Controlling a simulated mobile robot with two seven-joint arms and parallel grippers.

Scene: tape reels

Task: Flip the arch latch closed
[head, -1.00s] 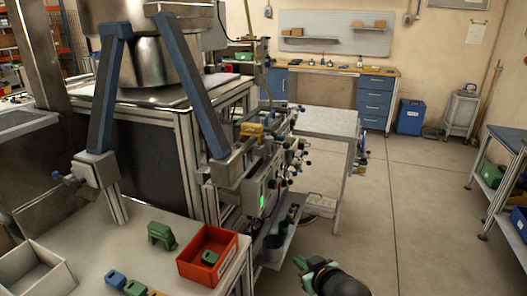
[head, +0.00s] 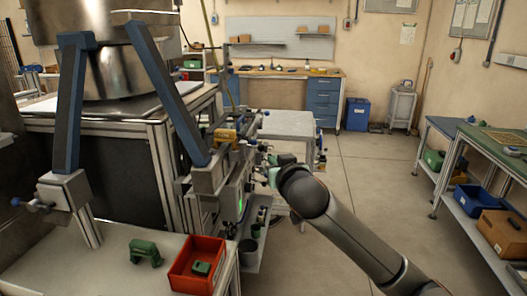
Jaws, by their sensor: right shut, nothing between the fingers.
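A blue arch with two slanting legs (head: 176,108) stands in front of the steel drum (head: 115,72). Its right foot ends in a grey block (head: 207,180) on the machine frame. Its left foot sits in another grey block (head: 64,192) with a small blue knob. I cannot tell which part is the latch or whether it is closed. My right gripper (head: 266,166) is shut and empty, to the right of the right foot block and near the machine's knobs. It appears apart from the block. My arm partly hides the gripper. My left gripper is not in view.
A red bin (head: 210,248) with a green part and a green bracket (head: 145,251) are on the near table. A grey-topped table (head: 288,124) stands behind my right gripper. Open floor (head: 372,180) lies to the right, before a green-topped bench (head: 500,146).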

